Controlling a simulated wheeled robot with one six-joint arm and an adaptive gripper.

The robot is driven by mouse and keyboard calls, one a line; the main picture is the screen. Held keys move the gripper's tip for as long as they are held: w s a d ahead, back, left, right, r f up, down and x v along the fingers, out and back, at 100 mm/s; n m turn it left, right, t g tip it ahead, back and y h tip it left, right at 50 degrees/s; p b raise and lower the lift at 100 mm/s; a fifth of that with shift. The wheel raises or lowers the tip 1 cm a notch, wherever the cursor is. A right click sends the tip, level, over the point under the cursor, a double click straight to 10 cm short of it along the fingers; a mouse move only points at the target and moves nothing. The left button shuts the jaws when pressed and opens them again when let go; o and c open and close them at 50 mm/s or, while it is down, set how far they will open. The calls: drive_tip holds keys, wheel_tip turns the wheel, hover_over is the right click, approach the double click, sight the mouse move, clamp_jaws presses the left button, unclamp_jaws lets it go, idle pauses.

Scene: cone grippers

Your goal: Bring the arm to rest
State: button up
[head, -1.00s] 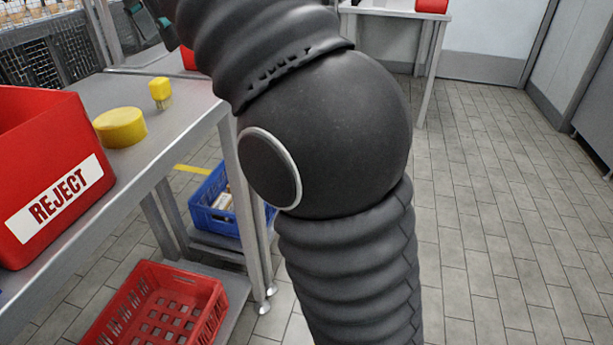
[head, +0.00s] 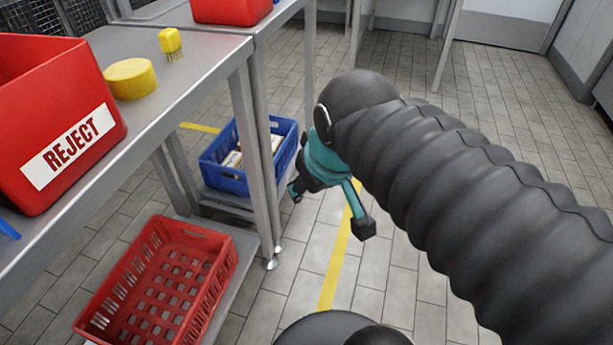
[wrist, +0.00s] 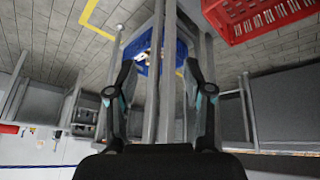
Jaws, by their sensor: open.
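My gripper (head: 332,208) shows in the head view past the end of my dark ribbed arm, over the floor to the right of the steel table. Its teal and black fingers are spread apart. In the wrist view my gripper (wrist: 160,75) has a finger on each side with a gap between them, and nothing is held. Table legs and the blue crate (wrist: 172,55) show beyond the fingers, apart from them as far as I can tell. Part of the gripper is hidden behind my arm in the head view.
The steel table (head: 190,85) carries a red REJECT bin (head: 55,120), a yellow round block (head: 130,79) and a yellow brush (head: 170,42). Below are a red crate (head: 160,285) and the blue crate (head: 250,150). Tiled floor (head: 490,120) to the right is clear.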

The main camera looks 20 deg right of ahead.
drive_tip(key=s+f+m, duration=0.1)
drive_tip(key=f, duration=0.2)
drive_tip(key=shift+s+d+m, duration=0.1)
drive_tip(key=shift+s+m, duration=0.3)
drive_tip(key=shift+o, duration=0.3)
idle(0.6)
